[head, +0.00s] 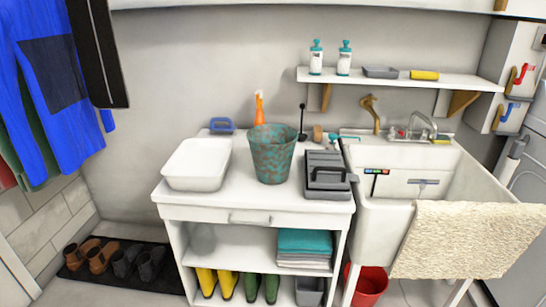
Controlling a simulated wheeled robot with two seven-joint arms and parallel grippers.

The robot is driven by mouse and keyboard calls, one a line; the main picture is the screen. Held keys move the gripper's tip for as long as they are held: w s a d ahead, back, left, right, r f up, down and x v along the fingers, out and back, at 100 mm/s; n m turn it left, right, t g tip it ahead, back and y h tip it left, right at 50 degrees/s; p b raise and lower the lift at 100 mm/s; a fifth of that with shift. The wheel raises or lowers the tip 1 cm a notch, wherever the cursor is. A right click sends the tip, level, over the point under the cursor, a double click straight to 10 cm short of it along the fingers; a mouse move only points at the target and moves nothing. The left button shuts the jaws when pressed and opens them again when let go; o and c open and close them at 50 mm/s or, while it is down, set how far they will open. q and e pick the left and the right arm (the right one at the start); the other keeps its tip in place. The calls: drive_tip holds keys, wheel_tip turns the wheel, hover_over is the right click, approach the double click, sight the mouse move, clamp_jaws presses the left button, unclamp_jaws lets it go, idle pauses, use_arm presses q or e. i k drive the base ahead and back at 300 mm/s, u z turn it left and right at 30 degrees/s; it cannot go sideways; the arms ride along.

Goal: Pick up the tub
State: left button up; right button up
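A white rectangular tub (196,166) sits upright on the left part of the white cabinet top. It looks empty, and its left side is close to the cabinet's left edge. A white sink basin (385,215) with a towel over its front stands to the right. Neither of my grippers is in the head view, and nothing touches the tub from my side.
A teal and brown bucket (271,155) stands right of the tub. A grey toolbox (327,176) is further right, and a blue item (221,125) lies behind the tub. A wall shelf (400,78) hangs above. Shoes (100,257) lie on a floor mat at left.

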sight(272, 146)
drive_tip(key=u, duration=1.3)
drive_tip(key=i, duration=1.35)
drive_tip(key=z, duration=1.55)
